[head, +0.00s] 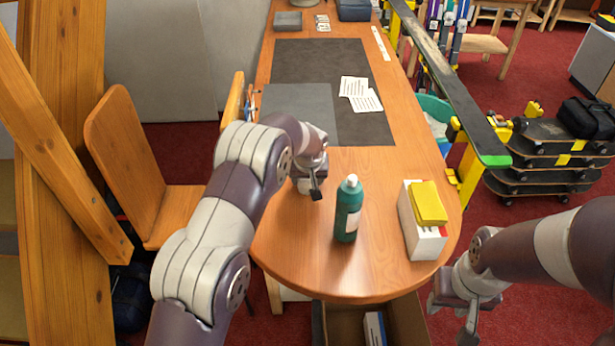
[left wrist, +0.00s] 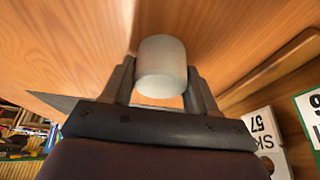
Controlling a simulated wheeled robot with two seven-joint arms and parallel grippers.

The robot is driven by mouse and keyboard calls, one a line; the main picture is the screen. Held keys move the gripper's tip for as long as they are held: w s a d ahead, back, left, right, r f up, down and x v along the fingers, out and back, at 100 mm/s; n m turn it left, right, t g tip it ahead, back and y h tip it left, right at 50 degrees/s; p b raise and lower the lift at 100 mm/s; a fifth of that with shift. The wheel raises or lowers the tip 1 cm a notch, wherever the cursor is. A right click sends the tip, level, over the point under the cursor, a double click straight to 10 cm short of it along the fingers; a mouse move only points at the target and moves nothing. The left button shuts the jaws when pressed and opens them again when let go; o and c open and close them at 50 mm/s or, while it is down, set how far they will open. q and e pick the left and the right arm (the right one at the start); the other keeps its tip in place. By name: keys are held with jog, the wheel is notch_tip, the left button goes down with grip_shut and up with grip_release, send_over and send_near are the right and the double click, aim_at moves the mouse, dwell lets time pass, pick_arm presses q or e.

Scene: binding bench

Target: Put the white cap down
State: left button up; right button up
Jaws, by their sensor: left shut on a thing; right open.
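The white cap (left wrist: 162,66) is a short pale cylinder between the two fingers of my left gripper (head: 314,188) in the left wrist view. That gripper is shut on it. In the head view the gripper is low over the wooden table (head: 300,255), left of the green bottle, and the cap is hidden there. I cannot tell whether the cap touches the tabletop. The green bottle (head: 347,215) stands upright with a pale tip. My right gripper (head: 458,312) is open and empty, off the table's right front edge.
A white box (head: 424,240) with a yellow block (head: 428,203) on top stands right of the bottle. Dark mats (head: 300,60) and paper cards (head: 361,94) lie further back. The table front is clear. An open carton (head: 405,318) is below the front edge.

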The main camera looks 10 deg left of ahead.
pick_arm(q)
jog(key=o, duration=1)
jog(key=shift+a, duration=0.1)
jog(key=shift+r+p, duration=0.2)
jog(key=shift+p, duration=0.15)
jog(key=shift+r, duration=0.25)
jog(key=s+a+b+v, duration=0.1)
jog(key=b+v, duration=0.2)
jog(key=v, duration=0.8)
jog(key=s+a+f+m+g, duration=0.1)
jog(key=s+a+f, duration=0.1)
jog(key=s, duration=1.2)
jog(key=s+a+f+m+g+h, duration=0.1)
jog(key=s+a+f+g, duration=0.1)
jog(key=s, duration=1.2)
jog(key=shift+s+a+f+p, duration=0.15)
jog(key=shift+s+a+p, duration=0.2)
jog(key=shift+a, duration=0.35)
